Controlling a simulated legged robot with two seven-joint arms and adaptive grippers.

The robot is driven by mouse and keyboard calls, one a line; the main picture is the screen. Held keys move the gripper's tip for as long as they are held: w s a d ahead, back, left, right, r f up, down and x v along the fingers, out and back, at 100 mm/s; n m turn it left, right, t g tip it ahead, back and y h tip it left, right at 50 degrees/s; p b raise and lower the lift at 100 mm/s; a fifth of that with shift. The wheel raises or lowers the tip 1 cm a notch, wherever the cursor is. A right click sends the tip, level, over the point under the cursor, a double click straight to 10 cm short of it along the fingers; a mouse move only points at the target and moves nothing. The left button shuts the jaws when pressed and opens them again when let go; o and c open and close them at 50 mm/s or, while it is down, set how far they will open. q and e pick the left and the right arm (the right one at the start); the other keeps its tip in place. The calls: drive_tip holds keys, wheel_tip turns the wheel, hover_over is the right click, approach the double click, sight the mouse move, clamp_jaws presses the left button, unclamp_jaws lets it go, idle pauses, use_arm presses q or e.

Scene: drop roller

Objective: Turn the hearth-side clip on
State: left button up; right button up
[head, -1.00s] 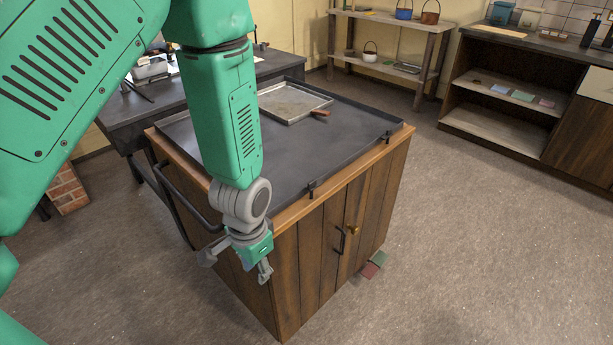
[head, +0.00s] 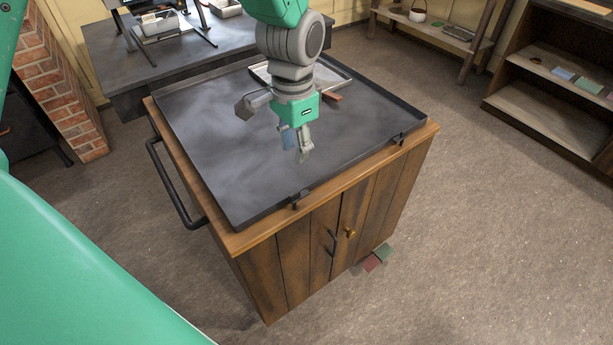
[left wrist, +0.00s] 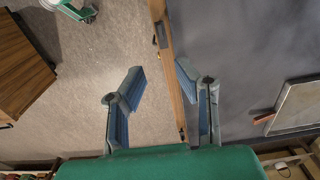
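Two small dark clips sit on the front rim of the cart's dark tray top (head: 220,150). The hearth-side clip (head: 299,199) is the left one in the head view, nearer the brick hearth; the other clip (head: 398,140) is near the right corner. Both are too small to tell how they are set. My left gripper (head: 276,131) hangs above the tray top, beyond the hearth-side clip, apart from it. Its fingers are spread with nothing between them, as the left wrist view (left wrist: 162,92) also shows. My right gripper is not in view.
A metal pan (head: 330,72) lies at the back of the tray top. A black handle bar (head: 175,185) sticks out at the cart's left side. The brick hearth (head: 60,80) and a dark table (head: 150,65) stand behind. Open floor lies right of the cart.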

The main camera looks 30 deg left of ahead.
sight(295, 193)
use_arm(q)
drive_tip(key=f, duration=0.4)
drive_tip(key=f+b, duration=0.1)
drive_tip(key=f, duration=0.7)
drive_tip(key=shift+s+a+f, duration=0.15)
drive_tip(key=shift+a+f, duration=0.25)
drive_tip(key=shift+d+f, duration=0.2)
drive_tip(key=shift+d, duration=0.05)
drive_tip(key=shift+d+f, duration=0.1)
drive_tip(key=shift+d, duration=0.25)
drive_tip(key=shift+a, duration=0.35)
drive_tip(key=c, duration=0.6)
drive_tip(key=shift+a+f, duration=0.1)
drive_tip(key=shift+a, duration=0.1)
clamp_jaws()
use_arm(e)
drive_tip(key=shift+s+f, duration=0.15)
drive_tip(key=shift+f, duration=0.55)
